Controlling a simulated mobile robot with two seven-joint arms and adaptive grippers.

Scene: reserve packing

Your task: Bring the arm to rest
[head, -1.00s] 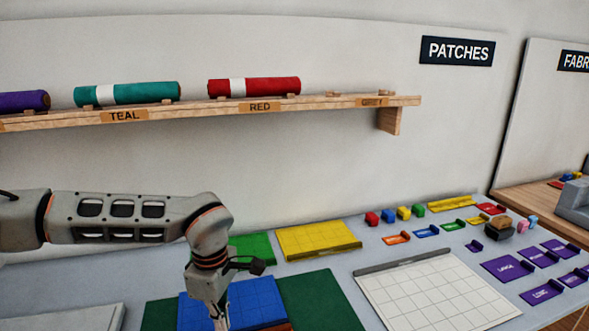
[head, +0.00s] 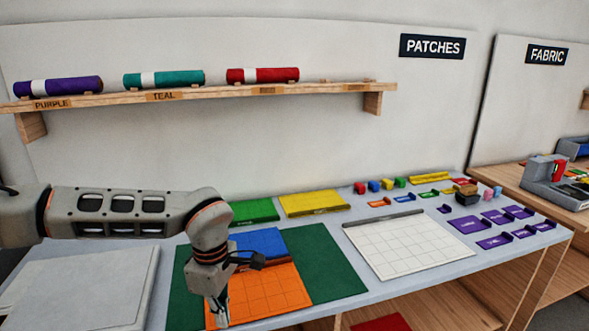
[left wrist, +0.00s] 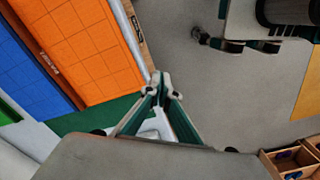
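My left arm comes in from the left in the head view, bent down at the wrist. My left gripper (head: 219,312) points down over the near side of the table, in front of the orange gridded sheet (head: 272,292). In the left wrist view its fingers (left wrist: 160,82) come together at the tips, with nothing seen between them. The orange sheet also shows there (left wrist: 90,45), left of the fingers and apart from them.
The table holds a blue sheet (head: 258,243), a green mat (head: 327,265), a white gridded board (head: 418,247) and a pale grey panel (head: 90,290). Purple trays (head: 470,225) stand at the right. A shelf (head: 215,95) with rolls is on the wall. Grey floor (left wrist: 225,90) lies beyond the table edge.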

